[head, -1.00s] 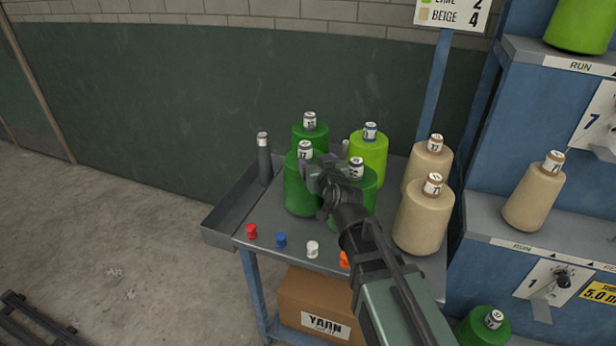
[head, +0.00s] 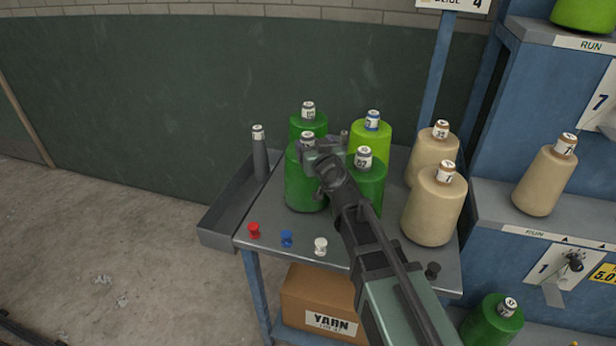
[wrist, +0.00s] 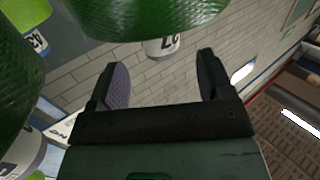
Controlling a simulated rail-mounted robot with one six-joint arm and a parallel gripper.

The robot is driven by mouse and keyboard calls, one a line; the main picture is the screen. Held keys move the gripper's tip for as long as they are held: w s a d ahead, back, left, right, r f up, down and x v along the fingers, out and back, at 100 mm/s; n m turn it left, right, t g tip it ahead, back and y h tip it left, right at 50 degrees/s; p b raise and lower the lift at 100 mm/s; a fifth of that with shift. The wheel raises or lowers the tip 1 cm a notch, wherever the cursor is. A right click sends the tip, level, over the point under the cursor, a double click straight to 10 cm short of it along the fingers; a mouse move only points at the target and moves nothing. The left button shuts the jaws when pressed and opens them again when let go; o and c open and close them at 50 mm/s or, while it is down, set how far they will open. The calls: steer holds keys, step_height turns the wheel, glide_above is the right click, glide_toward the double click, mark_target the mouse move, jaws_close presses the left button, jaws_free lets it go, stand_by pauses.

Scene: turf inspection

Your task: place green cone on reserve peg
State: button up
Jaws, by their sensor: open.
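Three dark green cones with white-labelled tips stand on the grey cart top: one at the back (head: 309,124), one at front left (head: 302,188) and one at front right (head: 372,184). My gripper (head: 318,152) is at the upper part of the front-left cone and covers some of it. In the wrist view my gripper (wrist: 164,85) is open, with nothing between the fingers. A green cone (wrist: 150,15) with a labelled tip hangs upside down in that picture, its tip beyond the gap. I cannot tell whether the fingers touch it. No reserve peg is clearly visible.
A lime cone (head: 373,140) and two beige cones (head: 433,210) crowd the cart's right side. A dark bare tube (head: 260,155) stands at the left. A blue shelf rack (head: 545,85) with a beige cone (head: 543,182) is at right.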

mark_target(310, 141)
steer(key=x, duration=0.5)
steer(key=shift+a+f, duration=0.1)
jaws_close()
